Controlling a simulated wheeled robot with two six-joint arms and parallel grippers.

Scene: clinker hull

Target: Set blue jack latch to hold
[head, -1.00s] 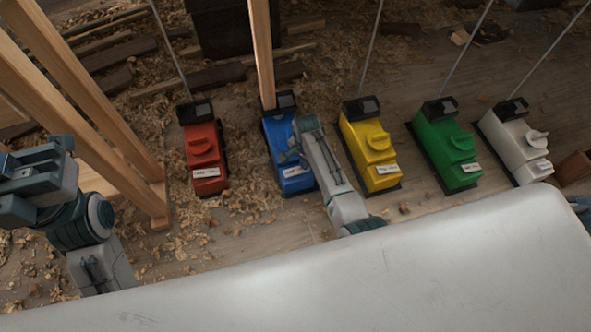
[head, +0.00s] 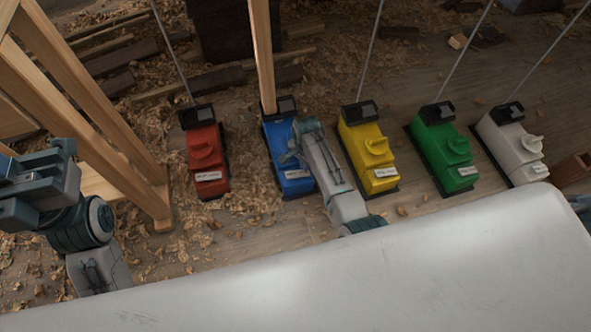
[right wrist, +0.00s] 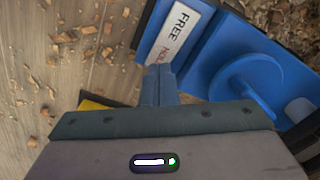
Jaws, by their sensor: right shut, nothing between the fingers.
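The blue jack (head: 276,132) stands among a row of coloured jacks in the head view, with a wooden post rising at its far end. My right gripper (head: 289,158) is over its near half. In the right wrist view, the shut, empty fingers (right wrist: 160,84) are at the edge of the label (right wrist: 172,32), which reads FREE and, in red, a partly hidden HOLD. The round blue latch part (right wrist: 242,88) lies to the right of the fingers, apart from them; its setting cannot be told. My left gripper (head: 22,190) is at the left edge, partly cut off.
A red jack (head: 204,150) stands left of the blue one. A yellow jack (head: 370,150), a green jack (head: 440,150) and a white jack (head: 508,145) stand to the right. Wooden timbers (head: 120,140) slope at the left. Wood shavings litter the floor.

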